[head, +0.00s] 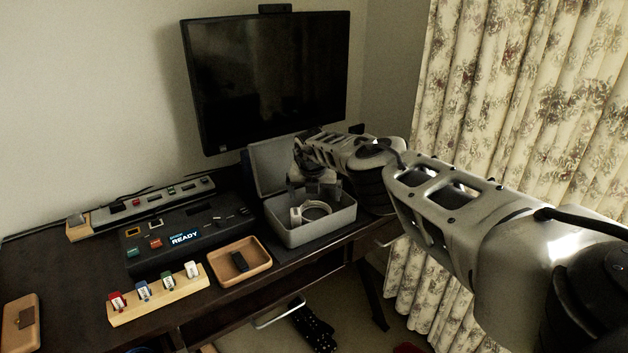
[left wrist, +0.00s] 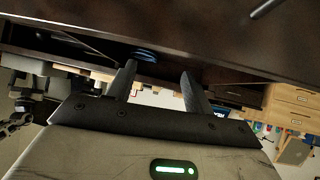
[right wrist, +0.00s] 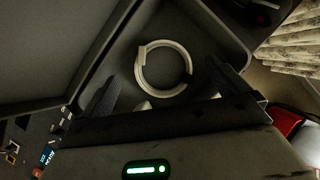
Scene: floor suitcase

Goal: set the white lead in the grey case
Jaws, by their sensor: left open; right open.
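The grey case (head: 316,234) stands open on the desk below the monitor, its lid raised at the back. The white lead (head: 314,209) is a coiled loop inside the case; it also shows in the right wrist view (right wrist: 164,69) lying on the case floor. My right gripper (head: 316,194) is over the case, with its open fingers (right wrist: 165,90) pointing down toward the lead and nothing held between them. My left gripper (left wrist: 158,85) is open and empty near the dark desk edge, seen only in its own wrist view.
A black console marked READY (head: 187,238), a wooden tray (head: 262,258) with a small black item, and a wooden rack (head: 158,299) with several coloured tags lie left of the case. A power strip (head: 152,202) lies behind. Floral curtains (head: 540,90) hang right.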

